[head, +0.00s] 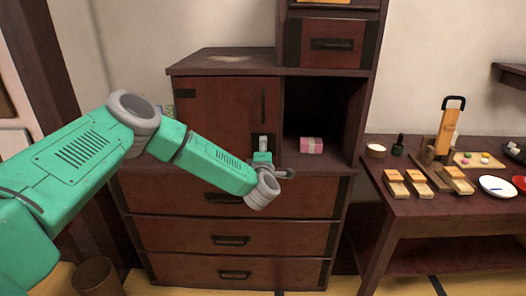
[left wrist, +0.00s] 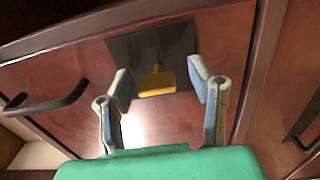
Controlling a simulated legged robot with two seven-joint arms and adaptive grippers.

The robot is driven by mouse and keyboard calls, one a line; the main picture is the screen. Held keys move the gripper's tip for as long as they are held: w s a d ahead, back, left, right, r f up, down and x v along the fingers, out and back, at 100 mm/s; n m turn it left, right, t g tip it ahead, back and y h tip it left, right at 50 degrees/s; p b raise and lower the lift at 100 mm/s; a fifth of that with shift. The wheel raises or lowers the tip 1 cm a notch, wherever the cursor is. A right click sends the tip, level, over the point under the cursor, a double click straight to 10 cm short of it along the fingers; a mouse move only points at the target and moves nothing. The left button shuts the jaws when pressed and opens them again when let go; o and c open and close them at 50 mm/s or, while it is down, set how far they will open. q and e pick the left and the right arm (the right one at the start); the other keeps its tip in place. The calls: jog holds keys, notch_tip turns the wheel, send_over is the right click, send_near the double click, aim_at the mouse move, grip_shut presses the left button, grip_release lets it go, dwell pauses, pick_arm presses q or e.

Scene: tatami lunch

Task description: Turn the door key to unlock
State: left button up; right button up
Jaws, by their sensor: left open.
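A gold-yellow key (left wrist: 157,80) sits in a dark square lock plate (left wrist: 150,48) on the reddish-brown cabinet door (left wrist: 75,65). The door also shows in the head view (head: 222,110), where my gripper and wrist hide the key. My left gripper (left wrist: 160,79) is open, with one blue-grey finger on each side of the key and a visible gap on both sides. In the head view the left gripper (head: 263,146) points at the lower right part of the door. My right gripper is in neither view.
A black handle (left wrist: 48,103) is on the door. Drawers with dark handles (head: 230,240) lie below. An open niche to the right holds a pink-and-white block (head: 311,145). A low table (head: 405,208) with food and dishes stands at the right.

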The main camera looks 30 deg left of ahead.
pick_arm(q)
jog(key=shift+d+r, duration=0.1)
jog(key=shift+d, duration=0.2)
jog(key=c, duration=0.4)
grip_shut()
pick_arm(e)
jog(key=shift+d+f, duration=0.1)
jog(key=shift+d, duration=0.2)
pick_arm(q)
jog(key=shift+a, duration=0.2)
